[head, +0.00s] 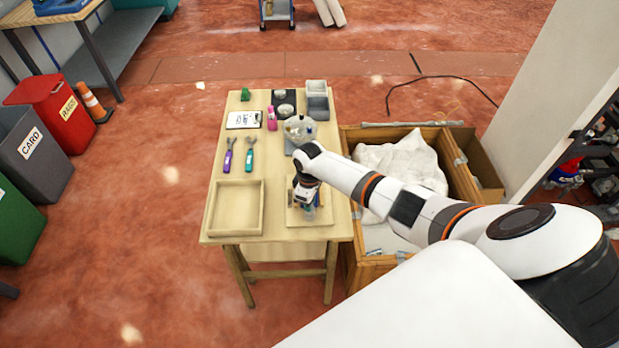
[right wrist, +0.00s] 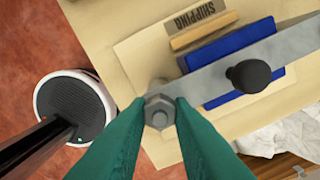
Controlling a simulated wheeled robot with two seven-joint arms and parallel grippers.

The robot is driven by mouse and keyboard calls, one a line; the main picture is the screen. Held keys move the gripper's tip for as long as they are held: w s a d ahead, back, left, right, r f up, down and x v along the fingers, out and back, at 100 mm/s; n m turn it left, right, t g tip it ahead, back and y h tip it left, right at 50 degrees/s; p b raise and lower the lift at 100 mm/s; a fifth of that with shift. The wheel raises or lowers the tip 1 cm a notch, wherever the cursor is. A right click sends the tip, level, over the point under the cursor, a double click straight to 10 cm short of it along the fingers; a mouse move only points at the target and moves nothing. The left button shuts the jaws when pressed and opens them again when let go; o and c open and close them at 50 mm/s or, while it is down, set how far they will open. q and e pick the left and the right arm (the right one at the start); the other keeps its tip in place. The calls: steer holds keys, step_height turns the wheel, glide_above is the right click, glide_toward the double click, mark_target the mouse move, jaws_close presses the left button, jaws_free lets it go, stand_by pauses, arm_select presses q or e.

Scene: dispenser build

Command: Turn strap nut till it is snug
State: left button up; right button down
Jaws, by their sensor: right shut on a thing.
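The strap nut (right wrist: 160,112) is a grey hex nut on a stud at the left end of the grey metal strap (right wrist: 290,42). The strap lies across a blue block (right wrist: 262,80) and carries a black knob (right wrist: 250,75). My right gripper (right wrist: 160,114) has its green fingers shut on the nut, one on each side. In the head view my right gripper (head: 306,190) is over the near right part of the wooden table (head: 270,232) and mostly hides the strap and nut. How tight the nut is cannot be seen. My left gripper is not in view.
A board marked SHIPPING (right wrist: 150,45) lies under the block. An empty tray (head: 236,236) is on the table's near left. Purple (head: 229,155) and teal (head: 250,154) tools lie behind it. A crate with white cloth (head: 410,160) stands right of the table, under my right arm.

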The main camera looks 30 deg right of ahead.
steer(key=shift+w+r+m, duration=0.1)
steer(key=shift+m, duration=0.5)
steer(key=shift+d+p, duration=0.1)
steer(key=shift+p, duration=0.2)
steer(key=c, duration=1.3)
jaws_free()
step_height(320, 180, up, 12)
steer(key=shift+f+b, duration=0.1)
steer(key=shift+b, duration=0.65)
